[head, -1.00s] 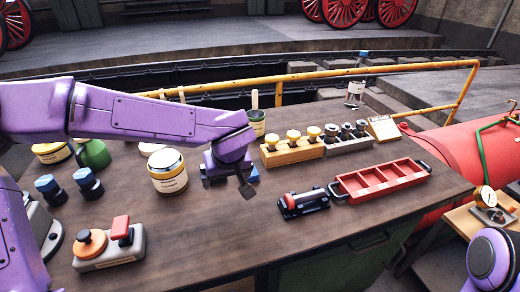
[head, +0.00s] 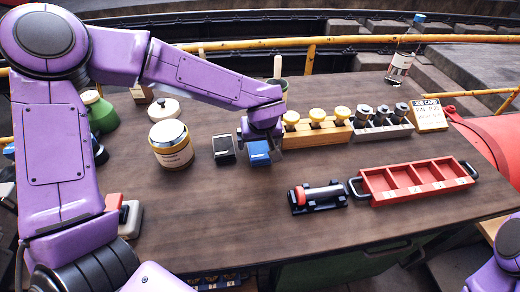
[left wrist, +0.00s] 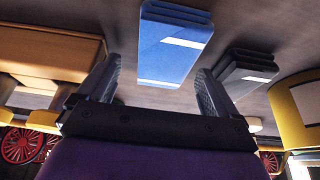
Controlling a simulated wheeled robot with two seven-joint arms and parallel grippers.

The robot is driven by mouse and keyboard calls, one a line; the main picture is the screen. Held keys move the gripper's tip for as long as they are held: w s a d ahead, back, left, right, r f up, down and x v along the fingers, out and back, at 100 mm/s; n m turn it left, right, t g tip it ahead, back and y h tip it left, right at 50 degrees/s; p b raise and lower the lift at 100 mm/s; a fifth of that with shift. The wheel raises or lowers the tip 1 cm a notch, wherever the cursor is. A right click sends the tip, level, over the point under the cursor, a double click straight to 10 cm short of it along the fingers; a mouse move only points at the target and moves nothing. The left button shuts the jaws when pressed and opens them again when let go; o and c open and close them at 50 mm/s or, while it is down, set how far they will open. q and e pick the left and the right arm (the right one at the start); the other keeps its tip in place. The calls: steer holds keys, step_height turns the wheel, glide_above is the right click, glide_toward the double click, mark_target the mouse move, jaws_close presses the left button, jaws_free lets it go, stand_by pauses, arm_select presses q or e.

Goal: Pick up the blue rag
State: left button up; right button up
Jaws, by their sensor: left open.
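The blue rag (head: 259,152) lies folded on the workbench, just under and in front of my left gripper (head: 262,138). In the left wrist view the blue rag (left wrist: 174,45) shows as a folded stack with a white stripe, ahead of and between the two fingers of my left gripper (left wrist: 157,82). The fingers are apart with nothing between their tips. A black rag (head: 223,150), folded the same way, lies just left of the blue one; it also shows in the left wrist view (left wrist: 242,72). My right gripper is not in view.
A wooden block with yellow knobs (head: 316,130) is close on the right. A red tray (head: 415,182) and a small dark fixture (head: 318,196) lie further right. The front middle of the bench is clear.

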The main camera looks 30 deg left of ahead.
arm_select(q)
steer(key=shift+a+f, duration=0.15)
steer(key=shift+f, duration=0.25)
steer(key=shift+s+r, duration=0.1)
steer(key=c, duration=1.1)
steer(key=shift+c, duration=0.2)
steer(key=shift+r, duration=0.25)
step_height(320, 180, up, 3)
steer(key=shift+f+p, duration=0.1)
steer(key=shift+p, duration=0.2)
steer(key=s+d+r, duration=0.6)
steer(key=s+r, duration=0.3)
steer(key=s, duration=0.3)
steer(key=shift+s+r+b, duration=0.3)
